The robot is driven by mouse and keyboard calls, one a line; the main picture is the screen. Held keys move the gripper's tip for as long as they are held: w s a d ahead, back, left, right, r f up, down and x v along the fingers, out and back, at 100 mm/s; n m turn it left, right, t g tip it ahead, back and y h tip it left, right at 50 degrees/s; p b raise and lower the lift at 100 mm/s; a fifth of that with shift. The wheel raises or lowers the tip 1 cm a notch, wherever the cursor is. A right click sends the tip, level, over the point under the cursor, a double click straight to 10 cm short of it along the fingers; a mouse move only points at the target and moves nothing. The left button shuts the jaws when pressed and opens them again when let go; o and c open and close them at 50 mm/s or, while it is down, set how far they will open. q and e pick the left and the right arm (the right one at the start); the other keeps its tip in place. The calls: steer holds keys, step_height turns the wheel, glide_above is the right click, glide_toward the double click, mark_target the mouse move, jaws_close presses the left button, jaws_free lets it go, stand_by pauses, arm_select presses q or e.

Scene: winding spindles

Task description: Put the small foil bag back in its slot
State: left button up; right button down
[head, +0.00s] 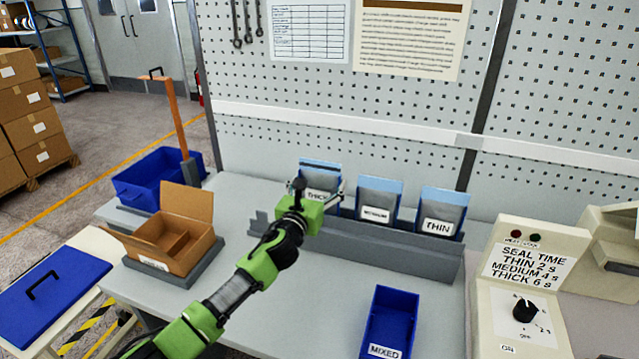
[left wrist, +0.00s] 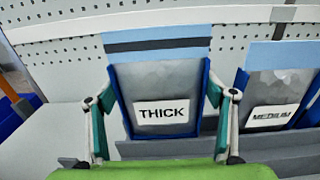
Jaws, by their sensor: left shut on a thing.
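A grey foil bag (head: 319,180) with a light blue top and a dark stripe across it stands upright at the left end of the grey rack (head: 350,250). A THICK label shows in front of it. In the left wrist view the foil bag (left wrist: 165,85) is between my finger pads, with blue edges at both its sides. My left gripper (head: 318,196) is shut on it, one finger at each side; its fingers also show in the left wrist view (left wrist: 162,112). The bag's lower end is hidden, so I cannot tell how deep it sits. My right gripper is not in view.
Bags labelled MEDIUM (head: 379,198) and THIN (head: 443,212) stand to the right in the rack. A blue MIXED bin (head: 391,322) is in front. An open cardboard box (head: 172,240) is on the left; a sealing machine (head: 520,290) is on the right.

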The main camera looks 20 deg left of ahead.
arm_select(q)
steer(key=shift+f+b, duration=0.75)
steer(key=shift+f, duration=0.25)
steer(key=o, duration=1.2)
steer(key=shift+s, duration=0.15)
steer(key=s, duration=1.1)
steer(key=shift+s+a, duration=0.25)
steer(key=shift+s, duration=0.15)
